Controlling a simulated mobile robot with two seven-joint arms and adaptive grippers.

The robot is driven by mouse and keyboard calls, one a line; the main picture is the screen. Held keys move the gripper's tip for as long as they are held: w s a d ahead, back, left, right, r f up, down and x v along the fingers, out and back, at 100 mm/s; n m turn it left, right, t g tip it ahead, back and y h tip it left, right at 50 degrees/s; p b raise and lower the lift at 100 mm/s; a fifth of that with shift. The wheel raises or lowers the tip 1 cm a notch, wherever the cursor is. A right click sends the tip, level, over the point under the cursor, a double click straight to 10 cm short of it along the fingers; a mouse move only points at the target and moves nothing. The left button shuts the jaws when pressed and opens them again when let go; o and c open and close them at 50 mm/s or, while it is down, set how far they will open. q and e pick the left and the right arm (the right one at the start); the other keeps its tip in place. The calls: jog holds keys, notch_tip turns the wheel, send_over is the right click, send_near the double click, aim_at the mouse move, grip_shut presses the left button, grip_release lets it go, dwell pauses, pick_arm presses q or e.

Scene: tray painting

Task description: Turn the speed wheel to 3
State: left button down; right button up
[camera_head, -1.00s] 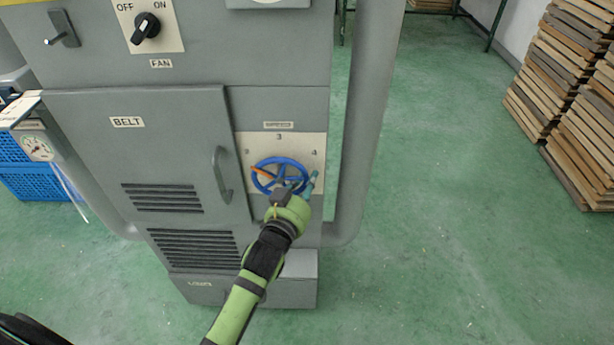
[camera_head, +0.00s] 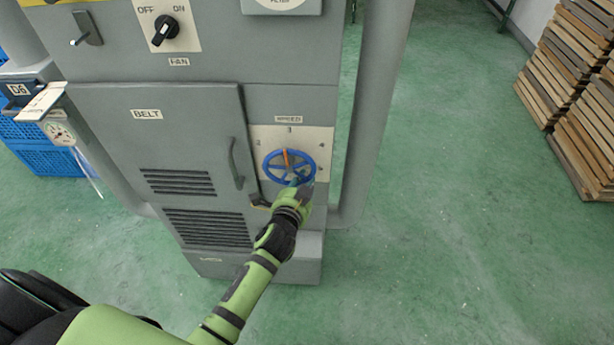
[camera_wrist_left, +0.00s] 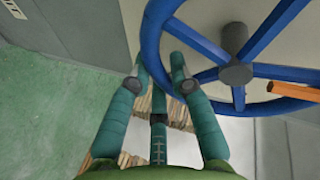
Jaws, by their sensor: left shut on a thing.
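The blue speed wheel (camera_head: 291,168) is on a pale dial plate (camera_head: 322,166) marked 2, 3 and 4, low on the front of the grey machine. Its orange spoke (camera_head: 286,157) points up, close to the 3 (camera_head: 290,130), perhaps slightly left of it. My left gripper (camera_head: 299,183) is shut on the wheel's lower right rim and partly hides it. In the left wrist view, the gripper's teal fingers (camera_wrist_left: 160,68) are at the blue rim, with the hub (camera_wrist_left: 234,73) and the orange spoke (camera_wrist_left: 295,91) to the right. My right gripper is not in view.
The BELT door (camera_head: 165,130), with its upright handle (camera_head: 236,163), is left of the wheel. The FAN switch (camera_head: 164,31) is above. A grey pipe (camera_head: 368,120) runs down the machine's right side. The green floor (camera_head: 450,200) at the right is clear up to stacked wooden trays (camera_head: 570,80).

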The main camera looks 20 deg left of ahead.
pick_arm(q)
jog(key=shift+a+m, duration=0.2)
jog(key=shift+m, duration=0.2)
jog(key=shift+f+y, duration=0.1)
jog(key=shift+y, duration=0.2)
jog(key=c, duration=1.4)
grip_release()
jog(key=shift+s, duration=0.1)
jog(key=v, duration=1.2)
jog(key=shift+a, duration=0.1)
